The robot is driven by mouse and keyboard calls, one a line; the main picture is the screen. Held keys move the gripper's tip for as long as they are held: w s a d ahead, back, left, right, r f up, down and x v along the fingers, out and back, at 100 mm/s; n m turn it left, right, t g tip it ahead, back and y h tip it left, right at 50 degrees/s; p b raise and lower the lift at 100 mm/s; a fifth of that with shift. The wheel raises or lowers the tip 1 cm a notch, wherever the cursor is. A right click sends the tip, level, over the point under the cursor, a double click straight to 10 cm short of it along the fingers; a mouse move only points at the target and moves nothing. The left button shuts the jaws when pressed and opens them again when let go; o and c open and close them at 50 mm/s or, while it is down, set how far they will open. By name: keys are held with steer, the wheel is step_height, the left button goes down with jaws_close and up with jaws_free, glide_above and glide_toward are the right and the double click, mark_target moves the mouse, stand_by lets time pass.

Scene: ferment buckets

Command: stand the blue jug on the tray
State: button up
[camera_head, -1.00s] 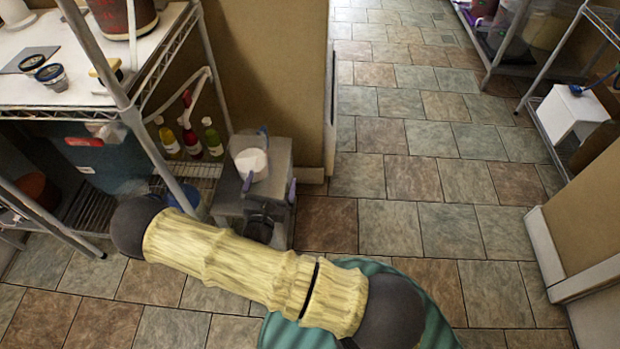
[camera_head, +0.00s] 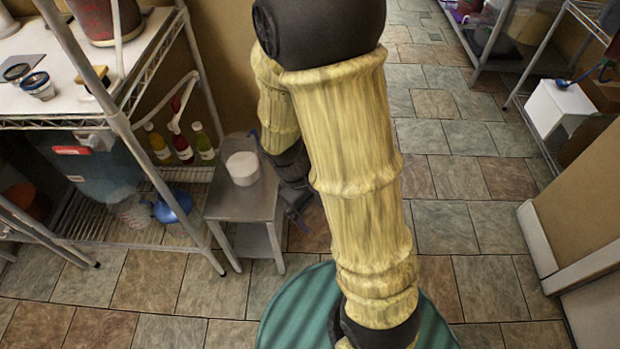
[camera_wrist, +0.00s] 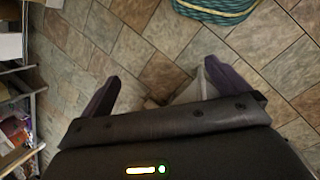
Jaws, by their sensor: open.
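The blue jug (camera_head: 172,206) is on the low wire shelf at the left, seen from above; it looks rounded, and I cannot tell whether it is upright or lying. I cannot pick out a tray with certainty. My gripper (camera_head: 292,195) is beside the right edge of a small grey metal stand (camera_head: 225,203), partly hidden by my arm and well to the right of the jug. In the wrist view its two dark purple fingers (camera_wrist: 163,88) are spread apart with nothing held between them. The jug does not show in the wrist view.
A white round container (camera_head: 242,168) stands on the grey stand. A clear vessel (camera_head: 134,211) is left of the jug, and several bottles (camera_head: 183,147) stand behind it. Shelf posts and a white worktop (camera_head: 60,98) overhang the low shelf. Tiled floor (camera_head: 470,215) is open to the right.

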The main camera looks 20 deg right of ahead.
step_height(320, 180, up, 7)
steer(key=w+a+m+t+y, duration=0.1)
steer(key=w+m+t+y, duration=0.1)
steer(key=m+t+y, duration=0.1)
steer(key=shift+a+m+t+y, duration=0.4)
steer(key=shift+m+t, duration=0.3)
steer(key=shift+m, duration=0.3)
